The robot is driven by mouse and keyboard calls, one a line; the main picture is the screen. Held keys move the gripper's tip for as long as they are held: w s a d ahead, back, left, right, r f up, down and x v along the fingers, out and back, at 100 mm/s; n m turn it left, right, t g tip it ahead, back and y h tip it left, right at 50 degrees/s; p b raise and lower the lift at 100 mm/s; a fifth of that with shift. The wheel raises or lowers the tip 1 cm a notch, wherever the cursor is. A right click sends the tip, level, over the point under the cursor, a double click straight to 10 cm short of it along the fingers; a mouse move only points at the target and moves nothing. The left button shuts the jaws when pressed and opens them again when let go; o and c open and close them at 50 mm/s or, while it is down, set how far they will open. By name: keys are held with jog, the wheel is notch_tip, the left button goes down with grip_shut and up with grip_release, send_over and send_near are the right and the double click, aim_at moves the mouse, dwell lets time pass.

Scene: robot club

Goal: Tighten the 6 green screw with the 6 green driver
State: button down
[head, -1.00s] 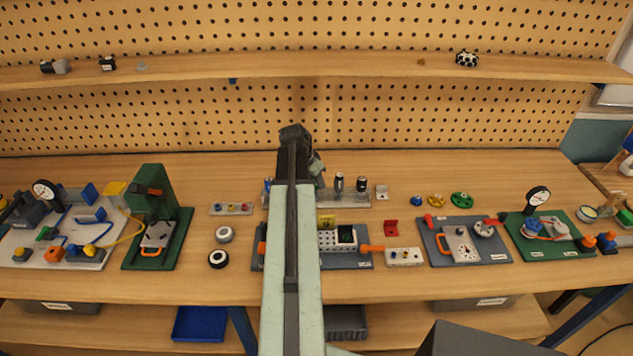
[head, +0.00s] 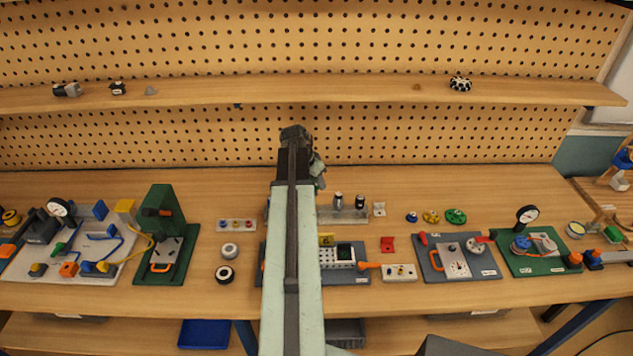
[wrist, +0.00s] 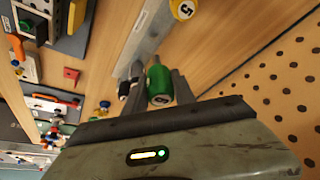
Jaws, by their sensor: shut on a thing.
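The green driver (wrist: 158,85), with a number on its end that looks like 6, sits between the fingers of my gripper (wrist: 157,88) in the wrist view. My gripper is shut on it, close to the driver rack (wrist: 146,32). A yellow driver marked 5 (wrist: 182,9) is beside the rack's far end. In the head view my gripper (head: 314,172) is mostly hidden behind my arm, and the green driver cannot be made out. The 6 green screw cannot be picked out in either view.
The rack (head: 345,216) holds dark-topped drivers. Gears (head: 431,217) lie to the right. The pegboard (head: 400,135) rises behind.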

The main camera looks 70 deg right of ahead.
jog(key=shift+r+p, duration=1.65)
jog(key=shift+r, duration=0.1)
